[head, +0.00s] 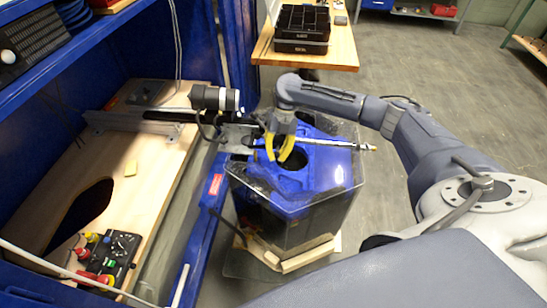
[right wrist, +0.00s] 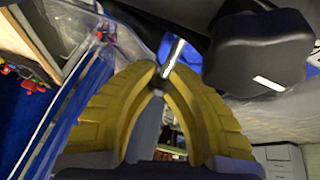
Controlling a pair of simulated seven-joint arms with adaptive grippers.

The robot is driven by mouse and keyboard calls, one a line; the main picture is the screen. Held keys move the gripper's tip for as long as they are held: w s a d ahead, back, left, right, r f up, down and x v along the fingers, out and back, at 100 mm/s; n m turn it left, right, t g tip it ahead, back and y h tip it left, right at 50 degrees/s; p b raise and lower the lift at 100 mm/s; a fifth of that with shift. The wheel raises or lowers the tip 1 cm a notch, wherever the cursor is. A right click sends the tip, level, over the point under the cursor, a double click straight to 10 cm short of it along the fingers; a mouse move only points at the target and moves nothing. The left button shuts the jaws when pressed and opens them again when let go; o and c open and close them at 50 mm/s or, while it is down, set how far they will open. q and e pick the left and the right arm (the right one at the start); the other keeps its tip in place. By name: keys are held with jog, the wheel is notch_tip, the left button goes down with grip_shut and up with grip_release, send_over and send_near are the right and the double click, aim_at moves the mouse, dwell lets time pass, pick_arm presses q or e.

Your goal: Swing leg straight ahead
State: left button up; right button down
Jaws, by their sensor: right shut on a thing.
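The leg appears to be a thin silver rod (head: 325,142) lying roughly level across the top of the blue-topped tank (head: 318,180), with a brass-coloured tip at its right end. Its left end meets a grey metal bracket (head: 238,138) beside a dark cylindrical motor or camera. My right gripper (head: 280,158) has yellow fingers, points down over the tank and is shut on the rod near the bracket. In the right wrist view the yellow fingertips (right wrist: 159,88) come together at a shiny metal bar (right wrist: 173,55). My left gripper is not in view.
A clear sheet surrounds the tank top, which has a round dark hole. A wooden bench (head: 130,175) with a button box (head: 108,258) is at left, beside blue framing. A wooden table (head: 340,45) with black trays (head: 302,25) stands behind. Grey floor is open at right.

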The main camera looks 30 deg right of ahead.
jog(key=shift+w+d+r, duration=0.2)
jog(key=shift+w+d, duration=0.05)
jog(key=c, duration=1.7)
grip_release()
jog(key=o, duration=0.5)
jog(key=shift+s+f, duration=0.1)
jog(key=shift+f, duration=0.05)
jog(key=v, duration=1.2)
jog(key=shift+a, duration=0.1)
